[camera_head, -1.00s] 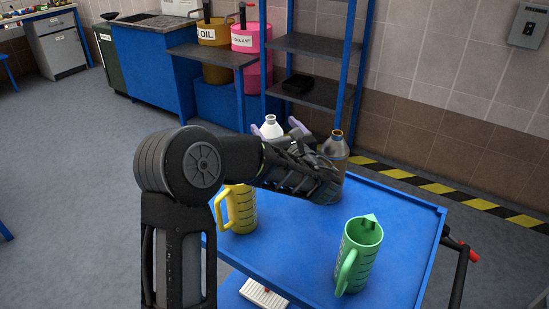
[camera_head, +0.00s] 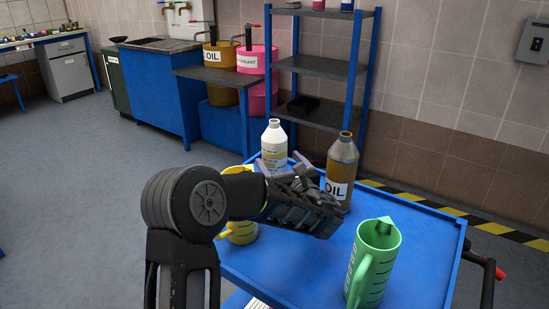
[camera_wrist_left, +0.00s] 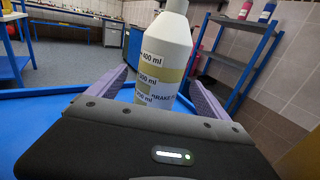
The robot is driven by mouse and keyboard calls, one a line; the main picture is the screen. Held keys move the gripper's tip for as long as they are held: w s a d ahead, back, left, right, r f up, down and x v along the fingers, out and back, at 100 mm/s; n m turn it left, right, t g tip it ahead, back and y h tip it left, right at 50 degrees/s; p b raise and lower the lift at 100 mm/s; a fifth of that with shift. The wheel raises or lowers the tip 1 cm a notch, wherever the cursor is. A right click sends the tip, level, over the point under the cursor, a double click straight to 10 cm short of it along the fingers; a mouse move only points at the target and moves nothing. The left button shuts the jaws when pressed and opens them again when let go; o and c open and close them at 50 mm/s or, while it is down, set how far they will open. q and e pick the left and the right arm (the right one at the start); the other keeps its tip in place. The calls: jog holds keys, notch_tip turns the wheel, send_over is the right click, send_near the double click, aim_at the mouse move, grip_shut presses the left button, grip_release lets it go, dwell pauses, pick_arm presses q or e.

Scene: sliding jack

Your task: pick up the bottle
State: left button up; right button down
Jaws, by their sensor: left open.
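A white bottle (camera_head: 274,141) with a printed label stands upright at the far left of the blue cart. It also shows large in the left wrist view (camera_wrist_left: 162,50). My left gripper (camera_head: 280,161) is open, with its two purple fingers pointing at this bottle. In the wrist view the bottle shows between the fingers (camera_wrist_left: 157,82); I cannot tell whether they touch it. Its lower part is hidden by the gripper. A grey-brown bottle marked OIL (camera_head: 341,171) stands upright to the right of the gripper. My right gripper is not in view.
The blue cart (camera_head: 300,268) also carries a yellow jug (camera_head: 240,234), partly behind my left arm, and a green jug (camera_head: 372,262) at the right. Its raised rim (camera_head: 420,207) surrounds the top. A shelf rack (camera_head: 320,64) stands behind.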

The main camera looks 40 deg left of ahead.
pick_arm(q)
jog(key=shift+w+a, duration=0.4)
jog(key=shift+a, duration=0.2)
jog(key=shift+x, duration=2.65)
jog(key=shift+r, duration=0.1)
jog(key=shift+r, duration=0.1)
grip_shut()
